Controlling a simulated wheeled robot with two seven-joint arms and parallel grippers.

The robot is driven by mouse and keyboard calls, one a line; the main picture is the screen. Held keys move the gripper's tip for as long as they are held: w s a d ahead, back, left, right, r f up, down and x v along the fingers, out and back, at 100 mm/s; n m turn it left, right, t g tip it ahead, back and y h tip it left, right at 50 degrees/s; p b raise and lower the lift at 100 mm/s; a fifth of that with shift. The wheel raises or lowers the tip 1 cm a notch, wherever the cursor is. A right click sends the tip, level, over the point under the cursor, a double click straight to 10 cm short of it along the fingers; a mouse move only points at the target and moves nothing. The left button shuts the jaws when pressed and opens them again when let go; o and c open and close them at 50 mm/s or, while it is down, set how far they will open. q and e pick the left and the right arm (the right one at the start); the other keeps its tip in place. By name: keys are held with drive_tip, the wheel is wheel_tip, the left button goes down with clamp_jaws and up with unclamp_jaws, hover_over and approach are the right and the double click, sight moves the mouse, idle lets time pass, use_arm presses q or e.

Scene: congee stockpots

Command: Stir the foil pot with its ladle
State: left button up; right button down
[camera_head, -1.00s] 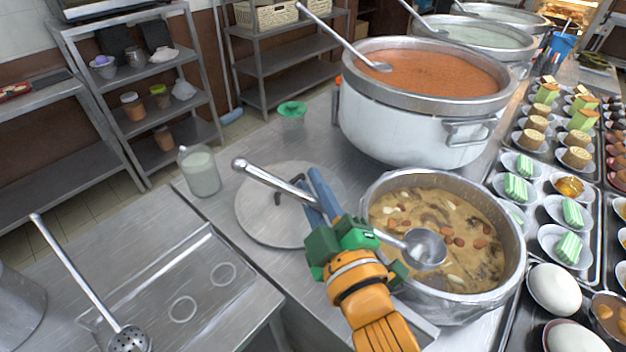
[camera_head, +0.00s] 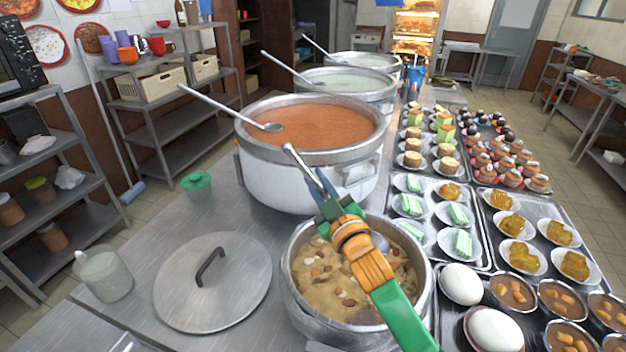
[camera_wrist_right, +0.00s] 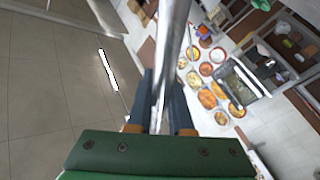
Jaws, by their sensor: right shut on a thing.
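The foil pot (camera_head: 290,290), a silver pot of brown congee with nuts on top, stands on the steel counter at the lower middle of the head view. My right gripper (camera_head: 325,190) is above the pot's far side, shut on the handle of a steel ladle (camera_head: 300,165). The handle rises past the fingers, and it also shows between the fingers in the right wrist view (camera_wrist_right: 172,60). The ladle's bowl (camera_head: 380,243) is partly hidden behind my arm, at the congee on the right side of the pot. My left gripper is not in view.
A large pot of orange congee (camera_head: 258,185) stands just behind, with its own ladle. A round lid (camera_head: 180,290) lies left of the foil pot, near a jar (camera_head: 107,277). Trays of small dishes (camera_head: 480,262) crowd the right side.

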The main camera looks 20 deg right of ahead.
wheel_tip(320, 180, down, 11)
drive_tip(key=b, duration=0.8)
drive_tip(key=shift+r, duration=0.15)
